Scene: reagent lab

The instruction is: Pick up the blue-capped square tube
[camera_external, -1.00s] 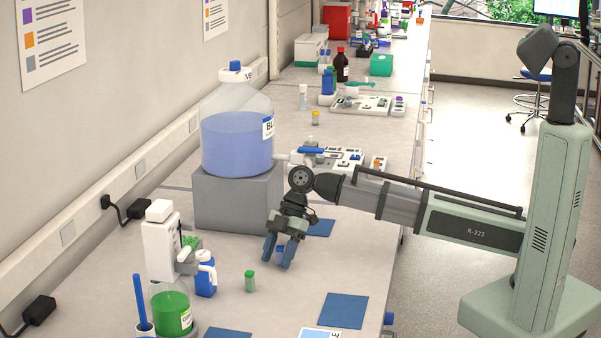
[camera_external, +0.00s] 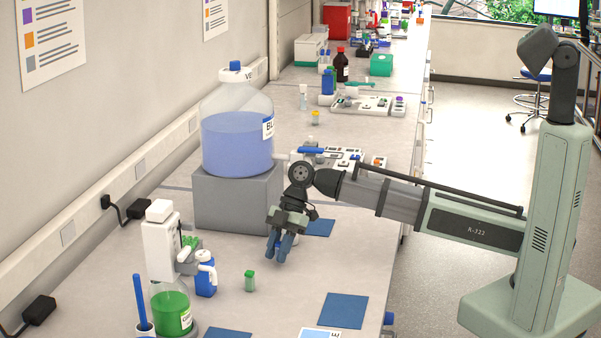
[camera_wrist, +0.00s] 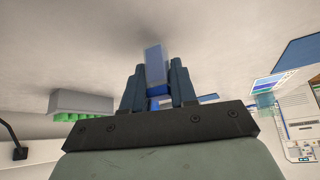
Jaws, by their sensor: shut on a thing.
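My gripper (camera_external: 280,247) points down over the bench in front of the grey block. In the wrist view its two dark blue fingers (camera_wrist: 158,85) are shut on the blue-capped square tube (camera_wrist: 154,62), which stands out between them. In the external view the fingers hide most of the tube, and only a little blue shows between them. I cannot tell whether the tube still touches the bench. A green-capped tube (camera_external: 250,280) stands upright on the bench, in front and to the left of my gripper.
A large bottle of blue liquid (camera_external: 237,130) stands on a grey block (camera_external: 236,200) behind my gripper. A dispenser bottle of green liquid (camera_external: 171,312) and a blue bottle (camera_external: 205,276) stand at left. Blue mats (camera_external: 343,311) lie on the bench. The bench front centre is mostly clear.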

